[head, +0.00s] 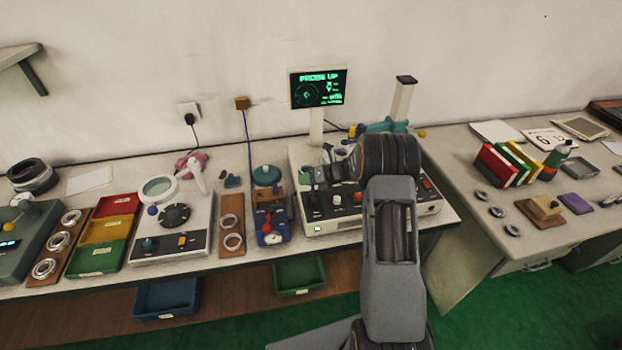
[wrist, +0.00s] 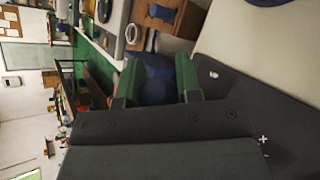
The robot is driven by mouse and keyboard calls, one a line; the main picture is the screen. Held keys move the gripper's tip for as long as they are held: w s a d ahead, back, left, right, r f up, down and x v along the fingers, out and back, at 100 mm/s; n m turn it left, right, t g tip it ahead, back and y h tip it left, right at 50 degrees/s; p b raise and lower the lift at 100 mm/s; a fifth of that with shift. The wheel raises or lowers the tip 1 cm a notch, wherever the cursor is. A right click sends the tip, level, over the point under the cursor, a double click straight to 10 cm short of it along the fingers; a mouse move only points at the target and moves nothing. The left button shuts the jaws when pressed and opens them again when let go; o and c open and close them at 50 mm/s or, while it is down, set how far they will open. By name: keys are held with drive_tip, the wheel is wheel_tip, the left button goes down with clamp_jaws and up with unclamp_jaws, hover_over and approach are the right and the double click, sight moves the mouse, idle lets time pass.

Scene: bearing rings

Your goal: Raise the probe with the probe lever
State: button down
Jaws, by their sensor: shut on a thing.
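My gripper (head: 312,175) is over the left part of the pale measuring machine (head: 372,222), its arm reaching in from the front right. The rest of the lever is hidden behind my fingers and wrist. The machine's screen (head: 318,87) shows green text reading "PROBE UP". The probe itself is hidden behind my arm in the head view.
Trays (head: 103,230) and bearing rings (head: 232,241) lie further left. A second table with books (head: 505,165) is at the right.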

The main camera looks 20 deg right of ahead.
drive_tip(key=c, duration=0.8)
unclamp_jaws()
drive_tip(key=b+v, duration=0.2)
drive_tip(key=v, duration=1.1)
drive_tip(key=shift+s+d+r, duration=0.15)
drive_tip(key=shift+d, duration=0.2)
